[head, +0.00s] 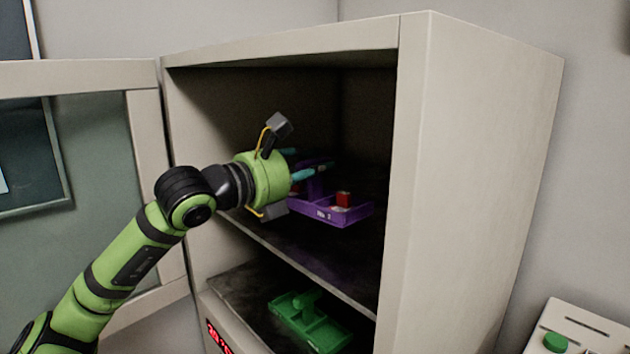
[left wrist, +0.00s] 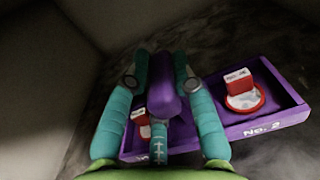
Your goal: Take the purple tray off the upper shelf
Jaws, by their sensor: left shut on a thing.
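The purple tray (head: 345,214) is inside the open cabinet, at the level of the upper shelf (head: 300,255). It carries a red item (head: 343,198). In the left wrist view the tray (left wrist: 262,128) shows a "No. 2" label, a raised middle handle (left wrist: 163,90), and a red-and-white item on a round dish in each of its two compartments. My left gripper (head: 318,168) reaches in from the left. In the left wrist view its teal fingers (left wrist: 160,85) are shut on the tray's handle. I cannot tell whether the tray touches the shelf. My right gripper is not in view.
A green tray (head: 310,320) sits on the lower level. The cabinet's right wall (head: 470,180) stands close to the purple tray. The open door (head: 90,180) is on the left, behind my arm. A panel with a green button (head: 556,342) is at lower right.

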